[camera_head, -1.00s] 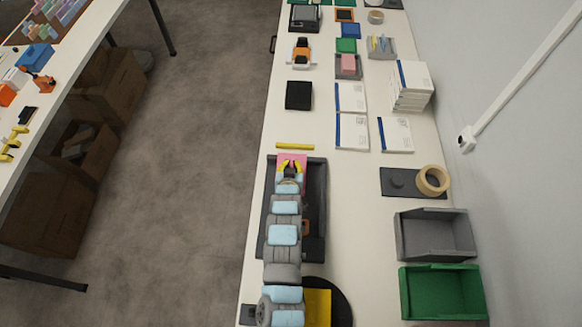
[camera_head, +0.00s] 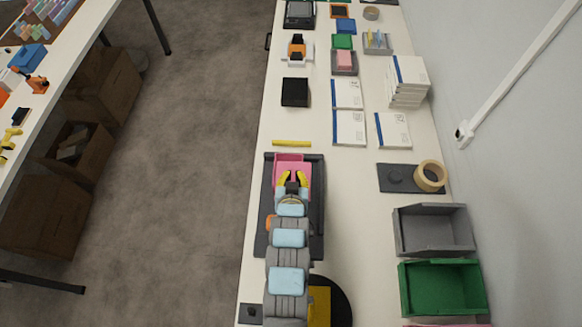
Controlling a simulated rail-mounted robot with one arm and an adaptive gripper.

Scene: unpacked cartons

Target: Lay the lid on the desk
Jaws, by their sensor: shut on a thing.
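A pink box-like piece (camera_head: 289,159) with raised edges shows at the far end of the dark tray (camera_head: 317,228) on the desk (camera_head: 350,205). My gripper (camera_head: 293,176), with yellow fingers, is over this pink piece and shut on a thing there. The held thing appears to be the pink lid, but I cannot clearly tell lid from box beneath. My arm hides the lower part of the pink piece and much of the tray.
A yellow bar (camera_head: 291,143) lies just beyond the tray. White booklets (camera_head: 349,128), a dark plate with a tape roll (camera_head: 430,176), a grey bin (camera_head: 434,230) and a green bin (camera_head: 443,289) stand to the right. Bare desk lies between tray and bins.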

